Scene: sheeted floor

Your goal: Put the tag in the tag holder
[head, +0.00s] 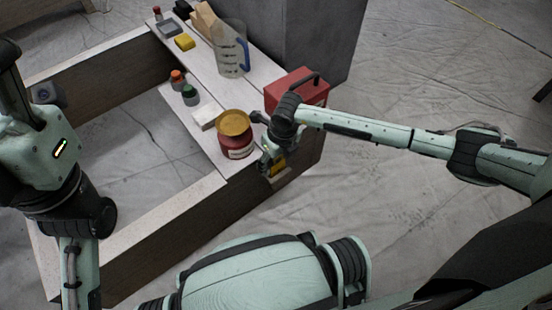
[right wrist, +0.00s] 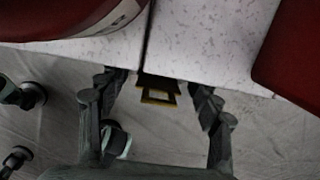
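My right gripper (head: 272,160) is at the near right end of the bench, beside its edge. A yellow and dark piece (head: 278,168) shows at the bench's end face, next to the gripper. In the right wrist view, a yellow-framed dark piece (right wrist: 158,92) sits at the bench edge, between and beyond the spread fingers (right wrist: 155,92). The fingers are open with nothing between their tips. I cannot tell whether this piece is the tag or the tag holder. My left arm comes in at the left, but its gripper is not in view.
A red pot with a yellow top (head: 236,145) and a red box with a dark handle (head: 305,92) stand close to the right gripper. Sheeted floor (head: 420,80) is clear at right.

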